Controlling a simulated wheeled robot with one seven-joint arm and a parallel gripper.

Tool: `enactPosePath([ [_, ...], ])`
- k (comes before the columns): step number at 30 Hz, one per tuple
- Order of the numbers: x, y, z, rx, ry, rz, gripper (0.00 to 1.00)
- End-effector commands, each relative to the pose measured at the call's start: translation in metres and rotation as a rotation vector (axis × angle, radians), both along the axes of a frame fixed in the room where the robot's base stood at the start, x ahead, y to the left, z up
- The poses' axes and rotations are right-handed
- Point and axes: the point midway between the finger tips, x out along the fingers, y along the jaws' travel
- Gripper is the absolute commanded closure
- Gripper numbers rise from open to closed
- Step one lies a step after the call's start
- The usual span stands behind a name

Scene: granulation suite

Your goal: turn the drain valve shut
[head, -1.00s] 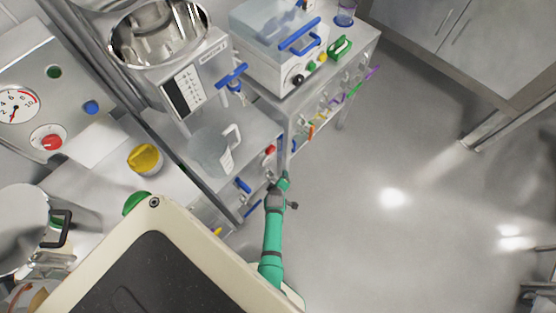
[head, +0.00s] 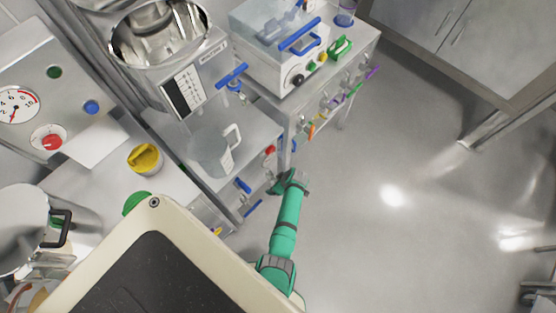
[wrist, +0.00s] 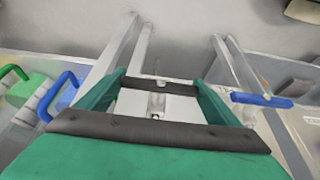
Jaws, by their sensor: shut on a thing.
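My gripper (head: 285,182) is at the front of the lower steel bench, beside its right corner. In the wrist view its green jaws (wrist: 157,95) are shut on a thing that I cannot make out. A pale block with a grey pin shows between them. Which handle is the drain valve is unclear. A blue handle (head: 243,186) and another blue handle (head: 253,207) are on the bench front. In the wrist view, a blue bar (wrist: 262,100) lies right of the jaws and a blue loop handle (wrist: 63,90) lies left.
A clear jug (head: 212,150) stands on the lower bench near a red knob (head: 270,151). Coloured handled tools (head: 325,105) hang on the side of the farther bench. The floor (head: 400,160) to the right is clear.

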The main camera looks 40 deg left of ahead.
Motion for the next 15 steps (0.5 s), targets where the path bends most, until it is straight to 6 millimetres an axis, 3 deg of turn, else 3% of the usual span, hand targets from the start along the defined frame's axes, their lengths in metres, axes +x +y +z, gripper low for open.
enactPosePath([
  [14, 0.0001, -0.0006, -0.0001, 0.000, 0.016, -0.002, 0.36],
  [15, 0.0001, -0.0006, -0.0001, 0.000, 0.016, -0.002, 0.09],
])
